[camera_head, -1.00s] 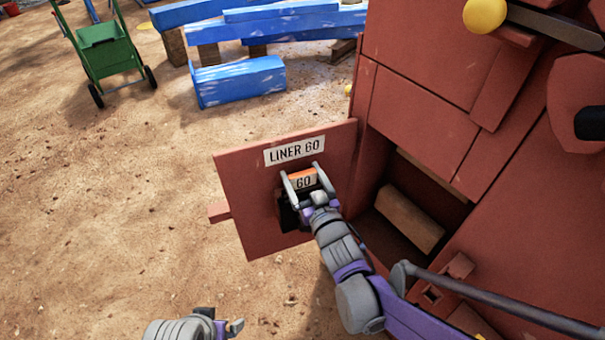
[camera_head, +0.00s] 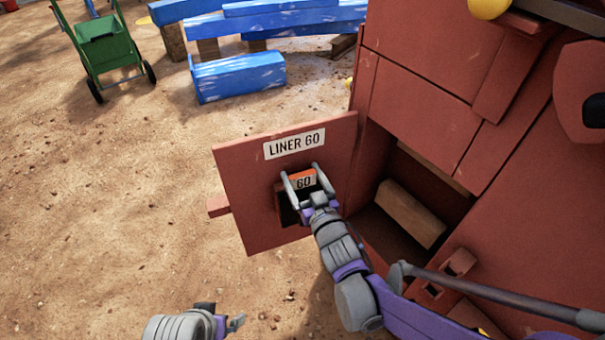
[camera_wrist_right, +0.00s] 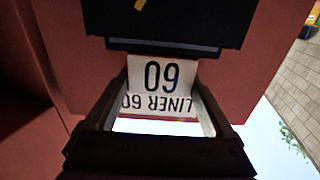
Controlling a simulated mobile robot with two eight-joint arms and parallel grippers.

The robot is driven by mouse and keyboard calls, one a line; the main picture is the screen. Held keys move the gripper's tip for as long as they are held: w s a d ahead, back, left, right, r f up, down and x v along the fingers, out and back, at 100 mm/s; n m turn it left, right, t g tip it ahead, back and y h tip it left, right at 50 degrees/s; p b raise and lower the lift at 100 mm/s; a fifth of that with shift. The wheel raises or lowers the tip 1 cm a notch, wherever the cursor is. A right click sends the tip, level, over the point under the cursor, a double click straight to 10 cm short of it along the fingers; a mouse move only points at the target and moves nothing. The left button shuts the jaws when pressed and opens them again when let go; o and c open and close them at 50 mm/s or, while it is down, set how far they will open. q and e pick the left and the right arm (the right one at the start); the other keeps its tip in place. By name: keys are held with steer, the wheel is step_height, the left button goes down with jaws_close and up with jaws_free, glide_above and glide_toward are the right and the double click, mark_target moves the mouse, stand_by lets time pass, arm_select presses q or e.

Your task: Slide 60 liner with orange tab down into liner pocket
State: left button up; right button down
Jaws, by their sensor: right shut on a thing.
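The 60 liner (camera_head: 304,183), with its orange tab and white 60 label, is at the front of the red panel marked LINER 60 (camera_head: 250,205). My right gripper (camera_head: 301,171) is shut on the liner's tab, one finger on each side of the label. The 60 label (camera_wrist_right: 160,76) shows upside down between the fingers in the right wrist view, below a dark block. The dark pocket area (camera_head: 288,213) shows below the tab; the gripper partly covers it, and how deep the liner sits is hidden. My left gripper (camera_head: 224,318) is low in view, its fingers apart and empty.
The red crusher body (camera_head: 425,105) stands to the right, with an open recess holding a brown block (camera_head: 410,213). Blue beams (camera_head: 237,78) and a green cart (camera_head: 100,48) stand far back. Sandy ground at left is clear.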

steer(key=shift+f, duration=0.9)
jaws_free()
steer(key=shift+f, duration=0.1)
steer(key=shift+s, duration=0.15)
steer(key=p+v, duration=0.1)
steer(key=v, duration=0.9)
steer(key=shift+s+d+p, duration=0.15)
steer(key=shift+s+p, duration=0.15)
